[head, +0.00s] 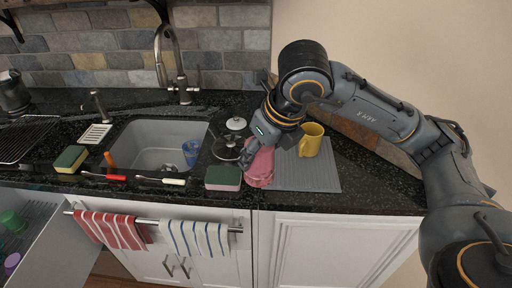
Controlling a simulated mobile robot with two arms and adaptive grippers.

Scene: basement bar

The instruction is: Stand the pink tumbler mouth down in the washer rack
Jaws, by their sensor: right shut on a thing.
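The pink tumbler (260,169) is at the left edge of the grey drying mat on the counter. My right gripper (264,148) comes down on its upper part and is shut on it. The gripper hides part of its top, and I cannot tell which way its mouth faces. The washer rack (38,212) shows at the lower left, pulled out below the counter, with a green cup (12,221) and a purple cup (12,262) in it. My left gripper is not in view.
A yellow mug (311,140) stands on the grey mat (318,178). A green-and-pink sponge (223,178) and a pot lid (228,148) are left of the tumbler. The sink (150,137) holds a blue cup (191,152). Striped towels (195,238) hang below the counter edge.

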